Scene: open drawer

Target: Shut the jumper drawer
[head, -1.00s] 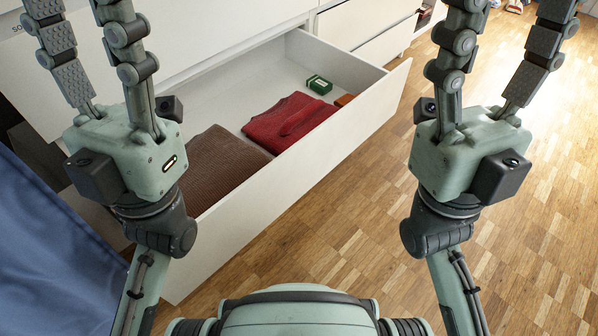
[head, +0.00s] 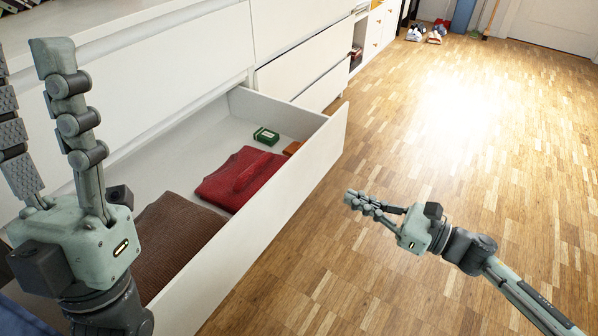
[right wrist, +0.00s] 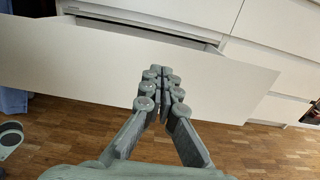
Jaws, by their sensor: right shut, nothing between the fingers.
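The jumper drawer (head: 285,200) is pulled out of the white cabinet, its front standing well away from the body. A folded red jumper (head: 240,178) and a brown folded knit (head: 172,235) lie inside. My right gripper (head: 350,198) is shut and empty, over the floor in front of the drawer's far end, pointing at the drawer front. In the right wrist view its closed fingertips (right wrist: 157,72) overlap the white drawer front (right wrist: 80,60); I cannot tell whether they touch. My left gripper (head: 25,62) is open, fingers spread, at the left over the near part of the drawer.
A green box (head: 266,136) and an orange item (head: 292,148) lie at the drawer's far end. Other closed drawers (head: 295,75) are beyond. Shoes (head: 425,33) stand at the far wall. The wooden floor (head: 430,130) on the right is clear.

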